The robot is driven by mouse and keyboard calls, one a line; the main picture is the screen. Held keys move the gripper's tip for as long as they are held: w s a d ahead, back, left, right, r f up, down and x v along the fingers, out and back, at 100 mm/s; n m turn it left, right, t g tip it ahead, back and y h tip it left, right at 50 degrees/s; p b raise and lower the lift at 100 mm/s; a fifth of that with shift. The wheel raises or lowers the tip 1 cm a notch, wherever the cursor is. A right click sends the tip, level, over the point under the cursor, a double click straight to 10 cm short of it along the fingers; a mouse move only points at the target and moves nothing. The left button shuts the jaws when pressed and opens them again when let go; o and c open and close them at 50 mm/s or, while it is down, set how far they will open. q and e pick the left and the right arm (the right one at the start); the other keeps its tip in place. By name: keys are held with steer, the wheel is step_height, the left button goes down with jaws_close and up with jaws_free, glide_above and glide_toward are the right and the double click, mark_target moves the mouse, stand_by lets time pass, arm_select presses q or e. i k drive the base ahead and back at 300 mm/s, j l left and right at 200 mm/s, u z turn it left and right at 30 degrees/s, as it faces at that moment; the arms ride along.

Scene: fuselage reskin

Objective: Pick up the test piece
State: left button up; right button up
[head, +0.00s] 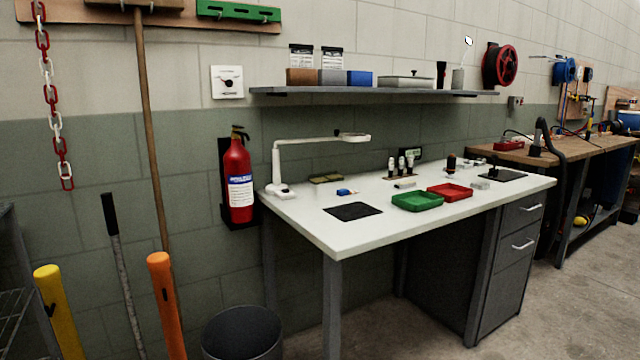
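No thing in the head view is clearly recognisable as the test piece. Small items that lie on the white workbench (300,215) include a blue object (346,191), a small grey block (405,184) and another pale block (480,184). A green tray (417,201) and a red tray (450,192) sit side by side on the bench; both look empty, though their insides are small in view. Neither of my grippers is in view.
A magnifier lamp (280,170) stands at the bench's left end, and a black mat (353,211) lies near the front edge. A shelf (400,91) hangs above. A fire extinguisher (238,180), a dark bin (242,335) and an orange post (165,300) stand left. Floor at right front is clear.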

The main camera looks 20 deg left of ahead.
mark_target(410, 183)
steer(key=u, duration=0.25)
steer(key=i+l+u, duration=0.35)
steer(key=i+l, duration=1.8)
steer(key=i, duration=0.1)
